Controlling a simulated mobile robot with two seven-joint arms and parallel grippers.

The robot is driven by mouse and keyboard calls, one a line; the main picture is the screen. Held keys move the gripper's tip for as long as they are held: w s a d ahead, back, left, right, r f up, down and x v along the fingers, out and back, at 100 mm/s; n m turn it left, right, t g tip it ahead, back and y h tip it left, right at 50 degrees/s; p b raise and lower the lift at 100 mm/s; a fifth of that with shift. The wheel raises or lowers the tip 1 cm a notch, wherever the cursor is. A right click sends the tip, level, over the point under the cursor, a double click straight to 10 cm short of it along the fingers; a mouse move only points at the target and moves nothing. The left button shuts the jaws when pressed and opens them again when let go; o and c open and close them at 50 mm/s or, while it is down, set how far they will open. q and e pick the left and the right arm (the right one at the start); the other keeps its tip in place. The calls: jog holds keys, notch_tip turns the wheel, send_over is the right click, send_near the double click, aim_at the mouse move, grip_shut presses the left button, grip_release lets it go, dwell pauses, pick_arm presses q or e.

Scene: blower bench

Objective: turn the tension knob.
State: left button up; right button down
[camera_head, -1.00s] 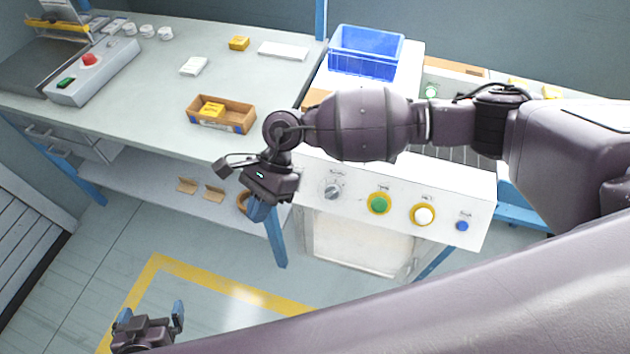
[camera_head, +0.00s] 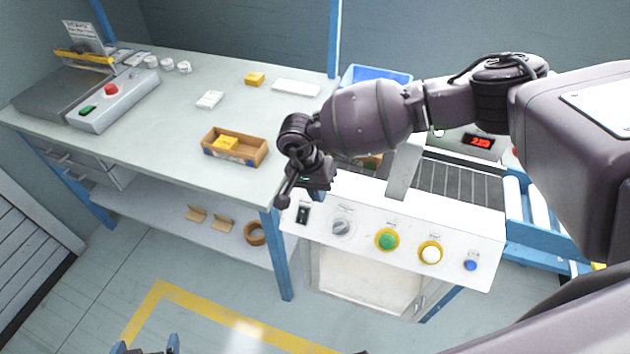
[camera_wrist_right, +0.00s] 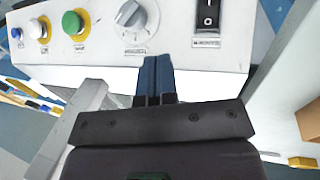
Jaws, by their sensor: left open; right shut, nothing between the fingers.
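The tension knob is a grey dial (camera_head: 341,227) on the sloped white front panel, between a black rocker switch (camera_head: 303,214) and a green button (camera_head: 387,240). My right gripper (camera_head: 320,190) is above the panel's upper left edge, apart from the knob in the head view. In the right wrist view, its blue fingers (camera_wrist_right: 155,75) are shut and empty, pointing toward the panel just below the knob (camera_wrist_right: 132,14). Whether the tips touch the panel is unclear. My left gripper (camera_head: 147,345) is open at the bottom edge of the head view, mostly cut off.
A white button (camera_head: 430,253) and small blue button (camera_head: 471,265) are further right on the panel. A grey upright bracket (camera_head: 404,168) stands behind it. The workbench (camera_head: 170,130) at left holds a wooden tray (camera_head: 262,152). The floor below is open.

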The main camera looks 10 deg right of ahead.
aim_at(335, 228)
jog(key=x, duration=0.4)
jog(key=shift+s+d+f, duration=0.15)
jog(key=shift+s, duration=0.1)
jog(key=shift+s+d+f+p, duration=0.15)
jog(key=shift+s+f+p, duration=0.05)
jog(key=shift+s, duration=0.2)
jog(key=shift+s+d+f+p, duration=0.15)
jog(key=shift+s+d+f, duration=0.05)
jog(key=shift+s, duration=0.2)
jog(key=shift+s+d+f, duration=0.15)
jog(key=shift+s+f, duration=0.15)
jog(key=shift+s, duration=0.15)
pick_arm(q)
jog(key=shift+r, duration=0.55)
pick_arm(e)
jog(key=shift+s+f, duration=0.1)
jog(key=shift+f, duration=0.05)
pick_arm(q)
jog(key=shift+a, duration=0.1)
pick_arm(e)
jog(key=shift+s+f, duration=0.1)
jog(key=shift+s, duration=0.05)
jog(key=shift+n+h, duration=0.3)
pick_arm(q)
jog(key=shift+s+a, duration=0.3)
jog(key=shift+a, duration=0.1)
